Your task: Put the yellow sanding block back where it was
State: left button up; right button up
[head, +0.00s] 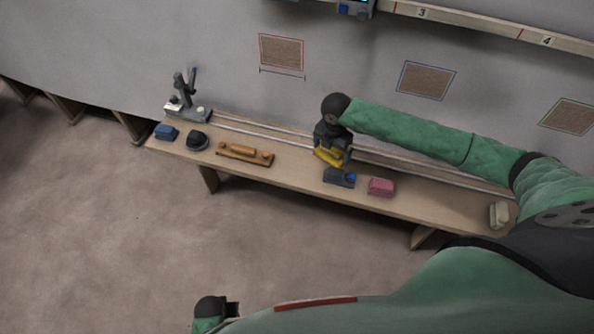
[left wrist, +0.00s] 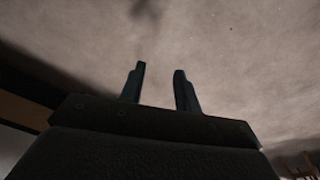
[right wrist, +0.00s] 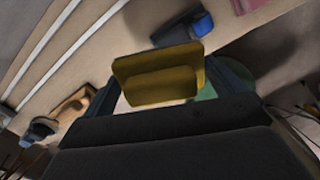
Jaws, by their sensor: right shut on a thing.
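The yellow sanding block (head: 330,156) is in my right gripper (head: 333,148) over the bench, just behind the grey-and-blue block. In the right wrist view the yellow block (right wrist: 158,75) fills the space between the fingers of my right gripper (right wrist: 165,88), which is shut on it. Whether the block touches the bench top I cannot tell. My left gripper (head: 232,308) is low at the bottom of the head view, away from the bench. In the left wrist view its two fingers (left wrist: 158,85) stand apart with nothing between them.
The bench (head: 300,178) holds a grey-and-blue block (head: 338,177), a pink block (head: 381,187), a wooden long tool (head: 245,154), a dark round tool (head: 197,140), a blue block (head: 166,131), a grey stand (head: 186,105) and a cream block (head: 499,214). A rail (head: 400,170) runs along the back.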

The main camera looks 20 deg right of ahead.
jog(key=shift+s+f, duration=0.1)
jog(key=shift+f, duration=0.3)
jog(key=shift+a+f+m, duration=0.2)
jog(key=shift+m, duration=0.1)
jog(key=p, duration=0.4)
send_over(298, 168)
notch_tip(298, 168, down, 6)
jog(key=shift+s+f, duration=0.1)
jog(key=shift+f, duration=0.1)
jog(key=shift+f+p, duration=0.8)
jog(key=shift+f, duration=1.3)
pick_arm(q)
jog(key=s+a+f, duration=0.2)
jog(key=f, duration=0.4)
jog(key=s+a+f, duration=0.1)
jog(key=f, duration=0.6)
jog(key=shift+s+a+f+t, duration=0.25)
jog(key=shift+s+a+t, duration=0.05)
jog(key=shift+s+a, duration=0.1)
pick_arm(e)
jog(key=o, duration=0.6)
jog(key=shift+c, duration=0.2)
pick_arm(q)
jog(key=shift+w+r, duration=0.1)
jog(key=shift+w, duration=0.05)
